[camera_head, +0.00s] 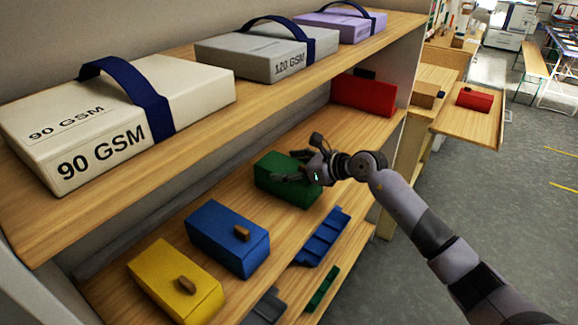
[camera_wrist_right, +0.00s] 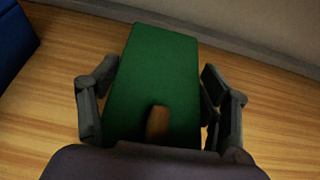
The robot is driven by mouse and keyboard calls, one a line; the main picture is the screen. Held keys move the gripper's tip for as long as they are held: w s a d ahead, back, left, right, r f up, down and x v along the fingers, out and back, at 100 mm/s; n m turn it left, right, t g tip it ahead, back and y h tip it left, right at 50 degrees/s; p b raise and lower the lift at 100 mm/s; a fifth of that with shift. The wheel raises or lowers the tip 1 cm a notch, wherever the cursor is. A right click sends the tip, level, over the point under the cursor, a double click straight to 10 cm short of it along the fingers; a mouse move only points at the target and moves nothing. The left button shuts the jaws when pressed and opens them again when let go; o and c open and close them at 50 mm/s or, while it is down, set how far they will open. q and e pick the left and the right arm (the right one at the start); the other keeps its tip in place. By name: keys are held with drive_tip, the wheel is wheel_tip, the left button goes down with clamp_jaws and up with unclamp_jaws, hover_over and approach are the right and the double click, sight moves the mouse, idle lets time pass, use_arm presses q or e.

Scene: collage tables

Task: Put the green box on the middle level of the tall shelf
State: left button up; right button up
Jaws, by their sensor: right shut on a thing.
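The green box (camera_head: 283,183) is on the middle level of the tall shelf (camera_head: 345,133), between the blue box and the red box. My right gripper (camera_head: 300,168) is around it and shut on it. In the right wrist view the green box (camera_wrist_right: 160,75) lies between the two fingers of the right gripper (camera_wrist_right: 160,105), with its brown handle (camera_wrist_right: 157,124) toward me. The box appears to be at the board; whether its underside touches cannot be told. My left gripper is not in view.
A blue box (camera_head: 229,238) and a yellow box (camera_head: 175,282) stand left of the green box. A red box (camera_head: 364,95) stands to its right. The upper level holds paper packs, including a large white one (camera_head: 112,120). Blue trays (camera_head: 323,237) sit on the level below.

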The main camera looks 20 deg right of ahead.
drive_tip(key=o, duration=0.7)
drive_tip(key=shift+f, duration=0.15)
drive_tip(key=o, duration=0.3)
drive_tip(key=shift+o, duration=1)
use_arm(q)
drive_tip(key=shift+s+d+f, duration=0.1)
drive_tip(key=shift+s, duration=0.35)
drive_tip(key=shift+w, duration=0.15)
